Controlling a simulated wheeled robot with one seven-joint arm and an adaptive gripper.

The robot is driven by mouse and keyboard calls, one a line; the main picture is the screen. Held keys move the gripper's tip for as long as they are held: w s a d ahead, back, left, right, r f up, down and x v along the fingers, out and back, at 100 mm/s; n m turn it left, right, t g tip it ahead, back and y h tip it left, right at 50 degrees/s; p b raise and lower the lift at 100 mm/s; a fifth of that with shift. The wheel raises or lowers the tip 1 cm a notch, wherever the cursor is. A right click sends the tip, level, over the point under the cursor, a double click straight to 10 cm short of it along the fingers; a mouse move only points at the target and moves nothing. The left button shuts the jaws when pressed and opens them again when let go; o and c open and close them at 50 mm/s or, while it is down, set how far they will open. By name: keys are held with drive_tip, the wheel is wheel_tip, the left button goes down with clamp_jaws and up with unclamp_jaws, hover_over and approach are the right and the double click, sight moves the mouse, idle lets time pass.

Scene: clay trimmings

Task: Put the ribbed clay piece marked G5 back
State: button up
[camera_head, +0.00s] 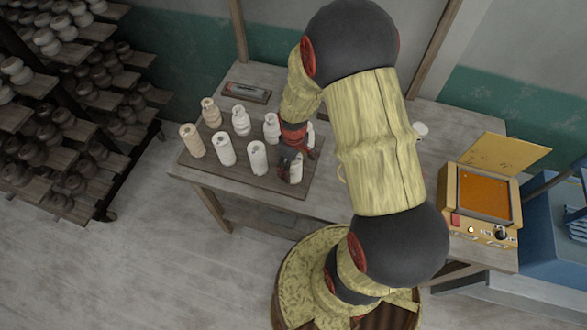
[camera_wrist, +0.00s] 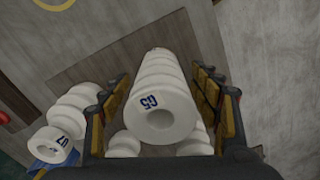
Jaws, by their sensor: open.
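The ribbed white clay piece marked G5 (camera_wrist: 162,85) is in the middle of the wrist view, its blue mark and round end hole facing the camera. My gripper (camera_wrist: 167,98) is open, with one finger on each side of this piece and small gaps showing. In the head view my gripper (camera_head: 291,154) is low over the right front part of the wooden board (camera_head: 238,187). A white piece (camera_head: 296,174) shows there, partly hidden by the fingers; its mark cannot be read in that view.
A ribbed marked piece (camera_wrist: 62,136) is close to the left finger. A yellow box with an orange panel (camera_head: 485,195) stands at the table's right.

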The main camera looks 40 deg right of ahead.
wheel_tip(320, 180, up, 17)
drive_tip(key=a+t, duration=0.1)
drive_tip(key=a, duration=0.1)
drive_tip(key=s+a+r+m+t, duration=0.1)
drive_tip(key=s+a+r, duration=0.4)
drive_tip(key=r, duration=0.5)
drive_tip(key=s+a+r+m+t, duration=0.2)
drive_tip(key=s+a+r, duration=0.3)
drive_tip(key=r, duration=0.5)
drive_tip(key=shift+s+r+t, duration=0.15)
drive_tip(key=shift+s+t, duration=0.65)
drive_tip(key=shift+s, duration=0.4)
wheel_tip(320, 180, down, 14)
drive_tip(key=b, duration=1.3)
drive_tip(key=shift+r, duration=0.1)
drive_tip(key=shift+c, duration=0.5)
